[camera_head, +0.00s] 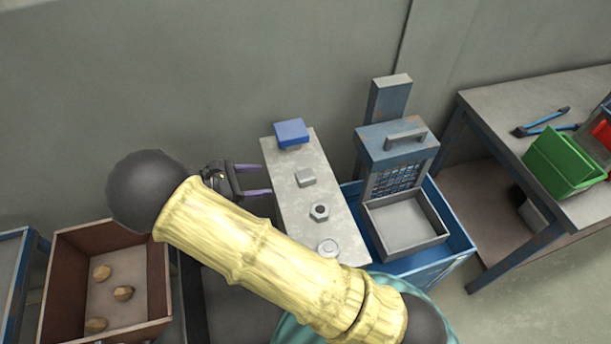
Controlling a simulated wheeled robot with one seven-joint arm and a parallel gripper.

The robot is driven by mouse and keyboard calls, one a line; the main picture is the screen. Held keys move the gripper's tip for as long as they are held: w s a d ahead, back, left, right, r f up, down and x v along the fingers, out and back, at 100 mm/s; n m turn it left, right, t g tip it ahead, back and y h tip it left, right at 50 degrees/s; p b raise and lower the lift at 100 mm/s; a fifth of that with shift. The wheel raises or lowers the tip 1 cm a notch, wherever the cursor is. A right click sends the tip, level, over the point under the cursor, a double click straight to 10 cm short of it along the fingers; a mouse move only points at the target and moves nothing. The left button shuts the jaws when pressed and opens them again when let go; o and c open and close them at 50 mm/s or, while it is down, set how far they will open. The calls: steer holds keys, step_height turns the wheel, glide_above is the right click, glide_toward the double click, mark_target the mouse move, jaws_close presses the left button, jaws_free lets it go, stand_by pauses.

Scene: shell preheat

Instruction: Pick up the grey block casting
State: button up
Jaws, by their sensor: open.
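The grey block casting (306,178) lies on the narrow grey bench top (291,209), behind a hex nut-shaped casting (320,212) and a round casting (328,247). My gripper (268,180) is at the left edge of the bench top, to the left of the block. Its two purple-grey fingers are apart and point right, with nothing between them. My yellow-sleeved arm crosses the foreground and hides the front left part of the bench.
A blue block (291,133) stands at the bench's far end. To the right is a blue machine (398,143) with a raised grille and an empty grey tray (404,225). A brown crate (108,284) with rounded lumps is at left. A table with a green bin (563,160) stands far right.

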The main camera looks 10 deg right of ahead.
steer(key=p, duration=0.2)
glide_toward(306, 174)
steer(key=x, duration=0.4)
steer(key=shift+s+d+f, duration=0.15)
steer(key=shift+s+f, duration=0.15)
steer(key=shift+s, duration=0.05)
steer(key=shift+w+d+f, duration=0.15)
steer(key=shift+d+f, duration=0.1)
steer(key=shift+d, duration=0.05)
steer(key=x, duration=0.1)
steer(key=p+x, duration=0.1)
steer(key=x, duration=0.2)
steer(key=shift+w+d+r+p, duration=0.25)
steer(key=shift+w+d+p, duration=0.1)
steer(key=shift+d+p, duration=0.1)
steer(key=shift+d+f, duration=0.15)
steer(key=shift+w, duration=0.1)
steer(key=c, duration=1.1)
